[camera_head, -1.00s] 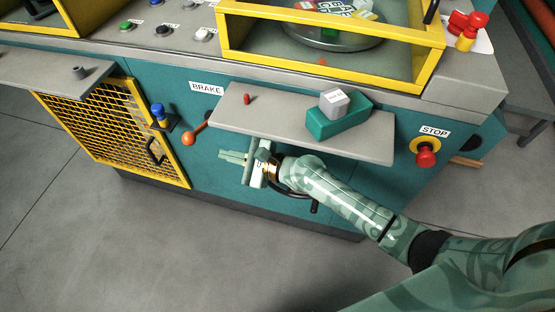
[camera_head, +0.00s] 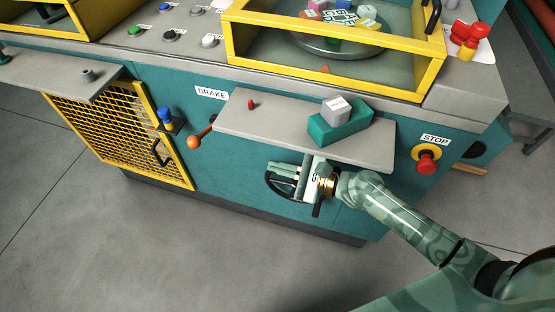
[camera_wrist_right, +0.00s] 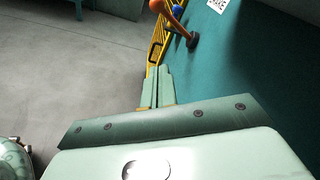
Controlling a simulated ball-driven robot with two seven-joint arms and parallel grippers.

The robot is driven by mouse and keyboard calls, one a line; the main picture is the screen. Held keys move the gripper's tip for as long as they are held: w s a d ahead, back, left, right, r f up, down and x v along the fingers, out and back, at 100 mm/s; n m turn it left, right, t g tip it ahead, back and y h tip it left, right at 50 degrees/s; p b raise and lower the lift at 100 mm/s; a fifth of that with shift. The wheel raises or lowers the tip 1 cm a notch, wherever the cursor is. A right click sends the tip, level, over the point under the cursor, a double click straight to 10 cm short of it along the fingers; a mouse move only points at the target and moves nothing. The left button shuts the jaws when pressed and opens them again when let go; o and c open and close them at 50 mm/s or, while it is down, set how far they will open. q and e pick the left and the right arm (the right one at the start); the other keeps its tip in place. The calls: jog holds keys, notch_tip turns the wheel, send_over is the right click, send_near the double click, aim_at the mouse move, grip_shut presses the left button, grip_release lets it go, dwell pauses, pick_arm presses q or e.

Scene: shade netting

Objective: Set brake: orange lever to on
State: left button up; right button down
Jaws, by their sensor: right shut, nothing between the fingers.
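The orange brake lever (camera_head: 195,141) is on the teal machine front, below and left of the BRAKE label (camera_head: 211,93). Its ball end points down and to the left from its pivot. The lever also shows at the top of the right wrist view (camera_wrist_right: 175,22). My right gripper (camera_head: 271,168) is below the grey shelf, to the right of the lever and apart from it. Its two fingers (camera_wrist_right: 155,88) lie together with nothing between them. No on or off marks are readable at the lever. My left gripper is not in view.
The grey shelf (camera_head: 240,122) juts out above my gripper, carrying a teal block (camera_head: 352,128) and a grey cube (camera_head: 336,109). A black handwheel (camera_head: 272,187) is partly behind my gripper. A blue knob (camera_head: 165,114) and yellow mesh door (camera_head: 110,125) are left of the lever.

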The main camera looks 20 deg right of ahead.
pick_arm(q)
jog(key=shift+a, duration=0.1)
pick_arm(e)
jog(key=shift+f, duration=0.1)
jog(key=s+d+f+n+g+h+p, duration=0.3)
jog(key=s+d+f+n+h, duration=0.2)
jog(key=s+f, duration=0.6)
jog(key=s+d+f+n+g+h+p, duration=0.25)
jog(key=s+d+f+n+h, duration=0.2)
jog(key=s+f, duration=0.65)
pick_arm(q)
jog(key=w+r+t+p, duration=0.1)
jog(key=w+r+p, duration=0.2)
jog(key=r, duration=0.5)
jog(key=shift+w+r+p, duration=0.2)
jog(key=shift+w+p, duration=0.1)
pick_arm(e)
jog(key=s+f+n+g+h, duration=0.1)
jog(key=s+f+n, duration=0.2)
jog(key=s, duration=0.6)
jog(key=s+d+f+n+g, duration=0.1)
jog(key=s+f+n+g, duration=0.1)
jog(key=s+n, duration=0.4)
jog(key=s+d+f+n+g+h, duration=0.1)
jog(key=s+f+n, duration=0.3)
jog(key=s, duration=0.9)
jog(key=shift+f+n+g+h, duration=0.15)
jog(key=shift+n+g+h, duration=0.2)
jog(key=shift+n+g, duration=0.3)
jog(key=shift+w, duration=0.1)
